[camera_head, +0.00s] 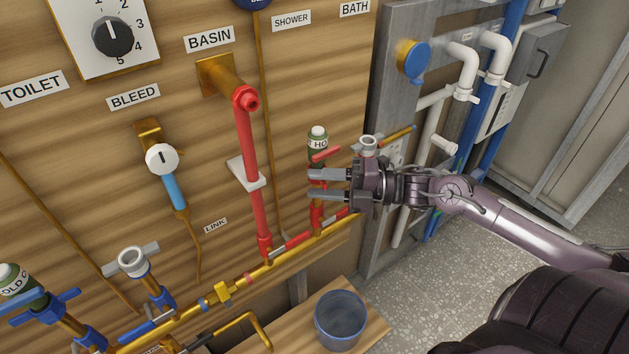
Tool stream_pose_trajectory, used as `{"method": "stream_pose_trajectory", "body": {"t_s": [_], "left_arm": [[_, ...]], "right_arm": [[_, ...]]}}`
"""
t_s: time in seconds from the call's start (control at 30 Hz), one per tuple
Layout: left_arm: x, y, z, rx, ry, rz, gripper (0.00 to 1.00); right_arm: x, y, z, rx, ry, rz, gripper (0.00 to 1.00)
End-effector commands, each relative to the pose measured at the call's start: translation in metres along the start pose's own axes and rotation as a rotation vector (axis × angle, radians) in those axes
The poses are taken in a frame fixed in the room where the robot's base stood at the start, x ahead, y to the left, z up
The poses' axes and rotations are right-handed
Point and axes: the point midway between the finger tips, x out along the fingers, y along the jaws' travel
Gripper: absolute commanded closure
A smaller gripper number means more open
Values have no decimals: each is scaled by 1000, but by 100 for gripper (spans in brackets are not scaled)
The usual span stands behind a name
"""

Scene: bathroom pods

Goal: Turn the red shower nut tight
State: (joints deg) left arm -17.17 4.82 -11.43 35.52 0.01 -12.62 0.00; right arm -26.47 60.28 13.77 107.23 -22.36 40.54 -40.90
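My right gripper (311,184) comes in from the right. Its two grey fingers point left and stand apart, with a narrow gap between them. A red nut (245,98) tops another red pipe (247,145) under the BASIN label, away from the gripper. The SHOWER label (291,20) is at the top. My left gripper is not in view.
A red lever (326,154) sits just above the fingers, and a grey-topped valve (368,146) is close behind the gripper. A blue cup (340,319) stands on the wooden shelf below. White and blue pipes run at right.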

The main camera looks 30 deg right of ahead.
Motion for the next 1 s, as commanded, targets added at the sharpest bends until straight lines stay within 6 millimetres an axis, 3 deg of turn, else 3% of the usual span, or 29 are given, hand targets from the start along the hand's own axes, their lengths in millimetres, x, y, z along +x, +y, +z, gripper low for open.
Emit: {"method": "stream_pose_trajectory", "body": {"t_s": [0.2, 0.5, 0.8, 1.0], "left_arm": [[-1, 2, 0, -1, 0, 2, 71], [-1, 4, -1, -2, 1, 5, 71], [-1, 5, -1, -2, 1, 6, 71], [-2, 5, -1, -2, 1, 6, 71]], "right_arm": [[14, 0, 0, -1, -1, 1, 64], [16, 0, 0, 1, -1, -1, 64], [15, 0, 0, 1, -1, -1, 100], [16, 0, 0, 2, -6, -1, 100]]}}
